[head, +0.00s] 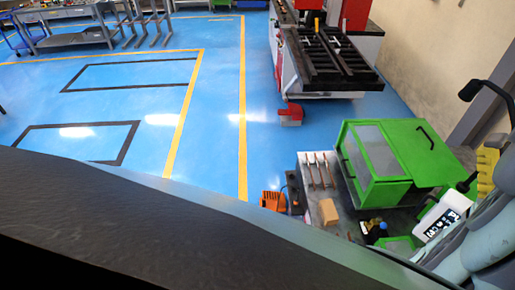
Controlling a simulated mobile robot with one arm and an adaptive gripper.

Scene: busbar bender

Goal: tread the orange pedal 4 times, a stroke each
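The orange pedal (273,201) is on the blue floor in the lower middle of the head view, just left of the bench with the green-hooded bender (408,148). It is small here, and I cannot tell whether its tread is up or pressed. A pale grey part at the lower right looks like a link of my arm, well to the right of the pedal. A dark surface, probably mine, fills the lower left.
Several copper-coloured bars (318,170) and a tan block (328,212) are on the bench. A red pedal (291,115) stands on the floor before a red and white machine (325,60). Blue floor with yellow lines lies open at left.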

